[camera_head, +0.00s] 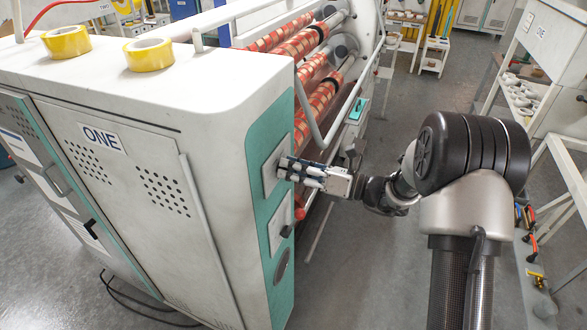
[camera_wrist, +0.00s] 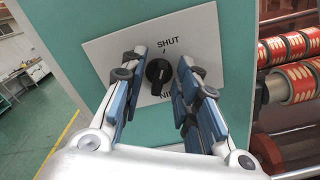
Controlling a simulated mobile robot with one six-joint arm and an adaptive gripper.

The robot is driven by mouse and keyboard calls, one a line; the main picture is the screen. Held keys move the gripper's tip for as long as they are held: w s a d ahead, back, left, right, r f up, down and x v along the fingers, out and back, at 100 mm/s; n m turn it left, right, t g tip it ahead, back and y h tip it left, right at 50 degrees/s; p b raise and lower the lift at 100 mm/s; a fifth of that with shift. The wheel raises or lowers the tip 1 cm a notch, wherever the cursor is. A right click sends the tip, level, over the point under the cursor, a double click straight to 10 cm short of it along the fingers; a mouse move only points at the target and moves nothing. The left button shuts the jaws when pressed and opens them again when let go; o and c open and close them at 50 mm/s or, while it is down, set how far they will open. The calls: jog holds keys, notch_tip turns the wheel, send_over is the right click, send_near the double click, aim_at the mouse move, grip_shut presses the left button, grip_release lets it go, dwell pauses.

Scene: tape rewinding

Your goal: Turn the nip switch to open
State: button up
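The nip switch (camera_wrist: 158,77) is a black rotary knob on a white plate (camera_wrist: 115,60). The word SHUT is printed above it. The lettering below the knob is mostly hidden. The knob's grip looks close to upright, slightly tilted; its exact setting is hard to tell. In the wrist view my gripper (camera_wrist: 161,64) is open, with one blue-padded finger on each side of the knob and visible gaps between. In the head view my gripper (camera_head: 283,168) reaches the upper plate (camera_head: 270,176) on the machine's teal side and hides the knob.
A second plate (camera_head: 276,226) with a dark knob sits below on the teal panel. Rollers with red patterned film (camera_head: 300,45) and a rail lie behind the panel. Two yellow tape rolls (camera_head: 148,54) rest on the cabinet top (camera_head: 190,85). The floor (camera_head: 360,270) is clear.

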grip_shut()
dwell(0.5)
jog(key=n+b, duration=0.8)
jog(key=n, duration=0.1)
jog(key=shift+s+f+n, duration=0.15)
jog(key=shift+f+n, duration=0.05)
jog(key=shift+n, duration=0.1)
jog(key=shift+r+n+b, duration=0.1)
jog(key=shift+n+b, duration=0.9)
jog(key=shift+n, duration=0.1)
jog(key=shift+o, duration=0.3)
grip_release()
